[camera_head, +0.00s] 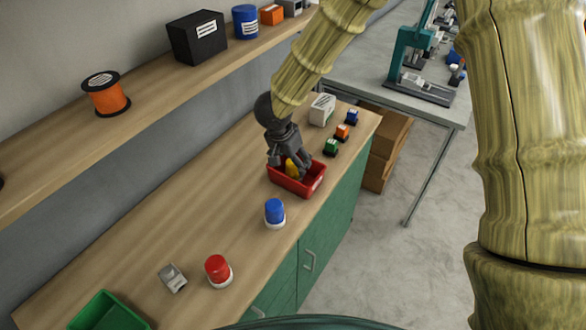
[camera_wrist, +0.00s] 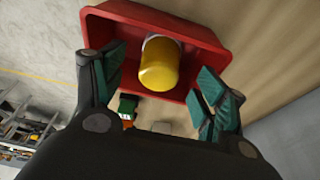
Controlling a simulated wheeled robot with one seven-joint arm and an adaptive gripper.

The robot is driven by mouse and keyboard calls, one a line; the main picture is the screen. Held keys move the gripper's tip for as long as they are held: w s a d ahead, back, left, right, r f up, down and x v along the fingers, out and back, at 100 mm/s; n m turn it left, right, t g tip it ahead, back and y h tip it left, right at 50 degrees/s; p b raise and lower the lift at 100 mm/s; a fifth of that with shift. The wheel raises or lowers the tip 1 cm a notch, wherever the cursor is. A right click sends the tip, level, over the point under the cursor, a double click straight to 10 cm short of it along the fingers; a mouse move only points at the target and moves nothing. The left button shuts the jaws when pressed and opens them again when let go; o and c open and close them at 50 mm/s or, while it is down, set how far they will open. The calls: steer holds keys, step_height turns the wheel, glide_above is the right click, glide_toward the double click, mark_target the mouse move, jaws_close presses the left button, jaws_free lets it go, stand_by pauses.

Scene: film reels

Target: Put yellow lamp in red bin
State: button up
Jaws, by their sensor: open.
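The yellow lamp (camera_head: 291,168) is inside the red bin (camera_head: 311,187) on the wooden counter. In the wrist view the yellow lamp (camera_wrist: 160,66) shows its rounded yellow top and a bit of pale base, with the red bin (camera_wrist: 215,35) around it. My gripper (camera_head: 290,163) is over the bin with its fingers reaching down to the lamp. In the wrist view my gripper (camera_wrist: 158,88) has its fingers spread, one on each side of the lamp, with gaps between. The fingers hide part of the lamp in the head view.
A blue lamp (camera_head: 275,213) and a red lamp (camera_head: 218,271) stand nearer on the counter. A grey block (camera_head: 173,278) and a green bin (camera_head: 108,312) are at the lower left. A white box (camera_head: 322,110) and small coloured items (camera_head: 331,147) stand beyond the red bin. A shelf (camera_head: 150,93) runs above.

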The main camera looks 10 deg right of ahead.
steer(key=b+v, duration=0.1)
steer(key=v, duration=0.6)
